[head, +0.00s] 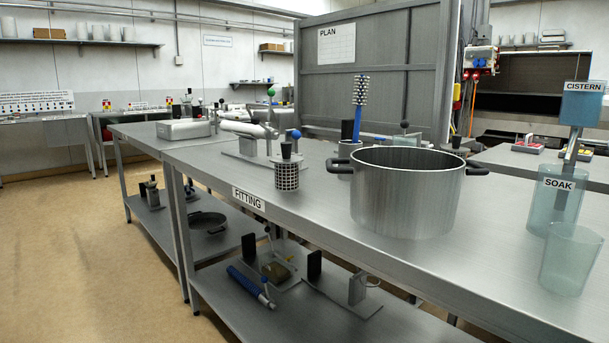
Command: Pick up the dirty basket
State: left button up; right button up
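A small mesh basket (287,178) with dark mesh and a black upright handle stands on the steel table labelled FITTING (320,215), near its front edge. It is upright and left of a large steel pot (408,200), apart from it. It is the only mesh basket I can make out; whether it is dirty is too small to tell. Neither of my grippers shows in the head view.
Close behind the basket are a fixture with a blue ball knob (296,134) and a blue brush (360,105) in a holder. Clear containers, one marked SOAK (556,195), stand at the right. A lower shelf (235,300) holds tools. Floor (70,240) is open at left.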

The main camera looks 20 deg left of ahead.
aim_at(287, 165)
jog(key=i+j+z, duration=0.1)
jog(key=j, duration=0.3)
jog(key=i+j+z, duration=0.1)
jog(key=j, duration=0.35)
jog(key=i+j, duration=0.15)
jog(key=j, duration=0.25)
jog(key=j+z, duration=0.15)
jog(key=j, duration=0.3)
jog(key=i, duration=0.05)
